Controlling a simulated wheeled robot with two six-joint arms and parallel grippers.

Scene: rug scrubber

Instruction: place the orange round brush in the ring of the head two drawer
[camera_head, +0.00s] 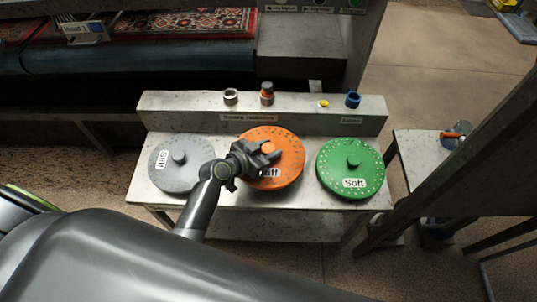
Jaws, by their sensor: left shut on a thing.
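The orange round brush (288,171) lies on the metal stand (215,209), between a grey and a green round brush. It is a flat disc with a knob in its middle and a white label, partly hidden by my gripper. My left gripper (270,152) is over the orange brush, shut on its knob. The brush appears to rest at the level of the stand top; I cannot tell whether it is lifted. My right gripper is not in view. I see no head two drawer or its ring that I can make out.
The grey brush (180,163) is at left and the green brush (351,168), labelled Soft, at right. Small fittings such as a blue cap (353,99) stand on the raised back ledge. A rug (190,24) lies on the machine behind. A slanted metal beam is at right.

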